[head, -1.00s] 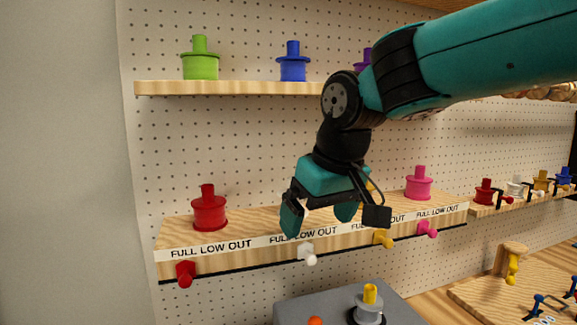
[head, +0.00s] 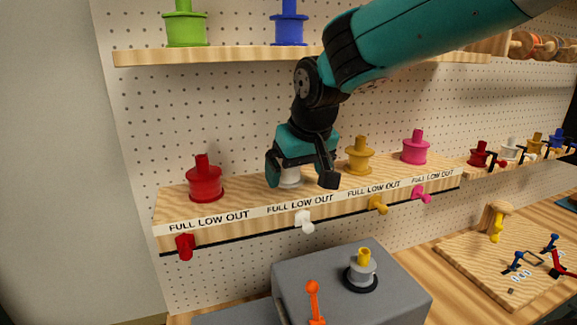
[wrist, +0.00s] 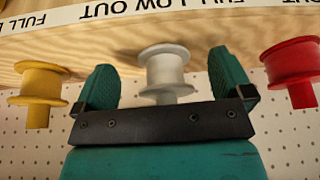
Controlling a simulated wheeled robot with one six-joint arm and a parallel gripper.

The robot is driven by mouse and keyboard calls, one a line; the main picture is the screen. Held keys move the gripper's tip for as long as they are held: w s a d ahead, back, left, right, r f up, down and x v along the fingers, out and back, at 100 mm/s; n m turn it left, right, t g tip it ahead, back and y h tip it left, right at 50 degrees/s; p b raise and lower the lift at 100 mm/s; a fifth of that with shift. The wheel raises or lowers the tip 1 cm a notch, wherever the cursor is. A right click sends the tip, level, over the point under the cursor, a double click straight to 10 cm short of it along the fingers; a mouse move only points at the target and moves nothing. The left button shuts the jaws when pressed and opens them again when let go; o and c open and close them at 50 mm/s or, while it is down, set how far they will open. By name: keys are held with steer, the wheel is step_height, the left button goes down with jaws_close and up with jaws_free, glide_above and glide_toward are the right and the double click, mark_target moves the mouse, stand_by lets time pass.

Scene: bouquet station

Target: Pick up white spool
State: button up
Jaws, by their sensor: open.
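The white spool (head: 289,177) stands on the lower wooden shelf between the red and yellow spools. In the head view my gripper mostly covers it. In the wrist view the white spool (wrist: 165,72) shows between the two fingers of my gripper (wrist: 165,82), with a gap on both sides. My gripper (head: 300,175) is open and reaches down around the spool's place on the shelf. I cannot tell whether a finger touches it.
A red spool (head: 205,180), a yellow spool (head: 360,156) and a pink spool (head: 415,147) stand on the same shelf (head: 240,197). The upper shelf (head: 225,57) holds green (head: 185,27) and blue (head: 289,25) spools. A grey box (head: 310,268) stands below.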

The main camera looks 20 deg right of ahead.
steer(key=shift+c, duration=0.2)
steer(key=c, duration=1)
